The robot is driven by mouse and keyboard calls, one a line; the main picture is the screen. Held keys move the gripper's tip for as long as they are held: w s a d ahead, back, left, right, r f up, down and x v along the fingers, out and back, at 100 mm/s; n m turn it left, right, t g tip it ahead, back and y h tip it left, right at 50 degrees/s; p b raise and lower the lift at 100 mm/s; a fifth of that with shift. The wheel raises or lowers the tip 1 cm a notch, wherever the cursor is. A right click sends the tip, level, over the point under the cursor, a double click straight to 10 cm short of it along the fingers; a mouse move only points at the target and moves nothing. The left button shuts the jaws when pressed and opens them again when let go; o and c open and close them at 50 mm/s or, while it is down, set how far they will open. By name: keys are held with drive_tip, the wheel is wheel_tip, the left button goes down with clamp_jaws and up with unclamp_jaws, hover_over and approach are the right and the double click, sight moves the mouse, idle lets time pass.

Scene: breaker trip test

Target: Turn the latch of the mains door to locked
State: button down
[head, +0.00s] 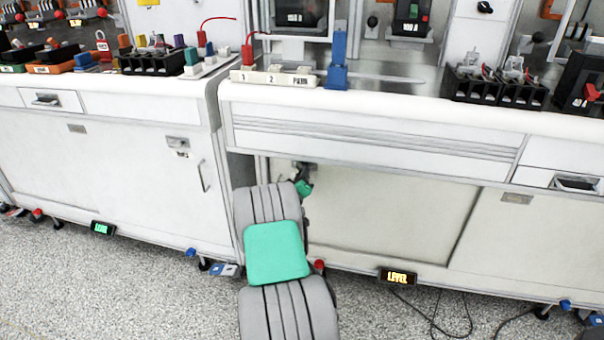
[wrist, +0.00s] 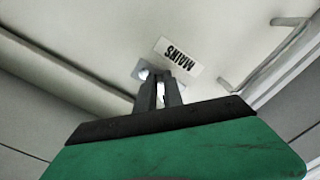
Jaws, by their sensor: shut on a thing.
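The mains door (head: 390,210) is the pale cabinet front under the right bench; it also fills much of the wrist view (wrist: 100,35). In the wrist view a white label (wrist: 177,58) reads MAINS upside down. Beside it is the latch (wrist: 143,73), a small bright metal piece on a plate, mostly hidden by my fingers. My gripper (wrist: 160,92) has its two dark fingers closed on the latch. In the head view my gripper (head: 302,174) is at the door's upper left, and my arm hides part of the door. The latch's exact angle cannot be told.
A bar handle (wrist: 265,58) is on the door near the label. The left cabinet (head: 100,165) stands close to my arm. Bench edges overhang above. A lit LEVEL box (head: 397,277) and cables lie low in front; the floor in front is otherwise mostly clear.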

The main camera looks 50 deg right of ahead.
drive_tip(key=shift+s+r+n+p, duration=0.15)
drive_tip(key=shift+n+p, duration=0.45)
drive_tip(key=shift+n, duration=0.85)
drive_tip(key=shift+w+r+n+p, duration=0.15)
drive_tip(key=shift+n+p, duration=0.5)
drive_tip(key=shift+n, duration=0.75)
drive_tip(key=shift+s+r+n+p, duration=0.2)
drive_tip(key=shift+n+p, duration=0.4)
drive_tip(key=shift+n, duration=0.85)
drive_tip(key=c, duration=1.5)
unclamp_jaws()
drive_tip(key=shift+d, duration=0.1)
drive_tip(key=shift+o, duration=0.2)
drive_tip(key=v, duration=0.7)
drive_tip(key=shift+a+p, duration=0.4)
drive_tip(key=shift+s, duration=0.2)
